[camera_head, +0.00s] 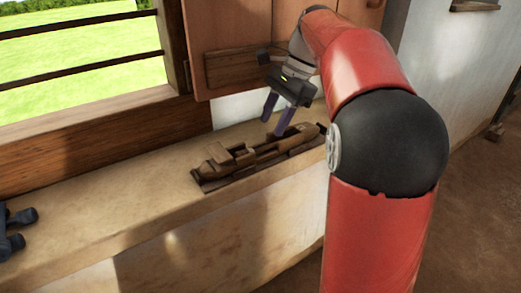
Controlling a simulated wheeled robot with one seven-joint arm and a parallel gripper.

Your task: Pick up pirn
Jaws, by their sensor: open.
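My gripper (273,127) is open, with its two purple-grey fingers pointing down just above the far side of a brown wooden piece on the ledge. This wooden piece (215,182) is long and low, like a tray or shuttle, with several brown wooden parts (245,156) on it. I cannot tell which of these parts is the pirn. Nothing shows between the fingers. Whether a fingertip touches the wood is too small to tell.
The pale ledge (130,205) runs below a barred window (85,65). Dark grey objects (17,228) lie at its left end. A wooden shutter (230,55) stands behind my gripper. The ledge between the dark objects and the wooden piece is clear.

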